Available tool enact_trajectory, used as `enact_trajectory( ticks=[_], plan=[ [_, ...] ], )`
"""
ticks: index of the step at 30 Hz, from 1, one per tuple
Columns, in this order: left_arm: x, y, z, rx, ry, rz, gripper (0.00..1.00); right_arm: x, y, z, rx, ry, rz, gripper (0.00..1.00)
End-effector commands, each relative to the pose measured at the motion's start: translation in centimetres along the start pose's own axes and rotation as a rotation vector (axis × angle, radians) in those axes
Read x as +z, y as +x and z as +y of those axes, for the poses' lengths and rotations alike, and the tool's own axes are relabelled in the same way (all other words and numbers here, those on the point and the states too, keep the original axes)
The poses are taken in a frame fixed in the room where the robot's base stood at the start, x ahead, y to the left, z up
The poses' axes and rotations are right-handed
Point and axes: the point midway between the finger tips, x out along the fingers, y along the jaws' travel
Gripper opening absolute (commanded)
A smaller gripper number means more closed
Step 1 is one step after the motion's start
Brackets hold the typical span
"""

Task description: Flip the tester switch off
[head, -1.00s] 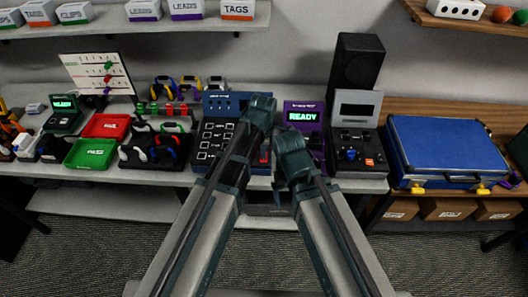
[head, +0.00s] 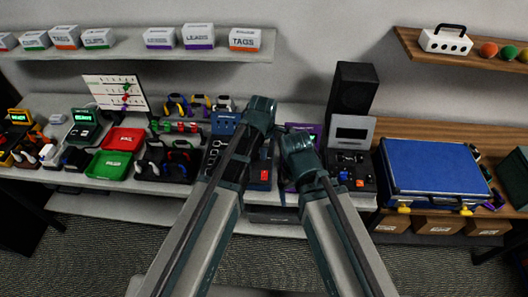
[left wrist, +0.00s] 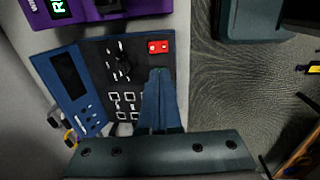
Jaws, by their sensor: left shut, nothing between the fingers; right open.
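A blue-backed unit with a black panel (head: 214,152) stands mid-bench, partly behind my left arm. In the left wrist view its panel (left wrist: 100,73) shows white-outlined squares, small pale and dark fittings, and a red block (left wrist: 158,47) with two light spots. I cannot tell which fitting is the tester switch. My left gripper (left wrist: 161,72) is shut and empty, its tips over the panel near the red block; contact is unclear. In the head view the left gripper (head: 260,112) covers part of the unit. My right gripper (head: 284,182) is open, with its fingers partly hidden, before a purple unit (head: 312,129).
Left are a red tray (head: 125,139), a green tray (head: 108,165) and several headset-like items. Right are a grey console (head: 352,135), a black speaker (head: 352,95) and a blue case (head: 432,166). A shelf (head: 120,50) with boxes hangs above. My arms are close together.

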Motion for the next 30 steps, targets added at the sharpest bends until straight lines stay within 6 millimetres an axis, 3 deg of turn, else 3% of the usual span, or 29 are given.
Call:
enact_trajectory(
  ticks=[3, 30],
  plan=[
    [0.0, -0.9, 0.0, 0.0, 0.0, 0.0, 0.0, 0.1, -0.9, 0.1, 0.0, 0.002, 0.0, 0.92],
    [0.1, -0.8, 1.5, 0.002, 0.0, 0.0, 0.0, 0.1, -0.9, 0.1, -0.001, 0.002, 0.0, 0.92]
  ],
)
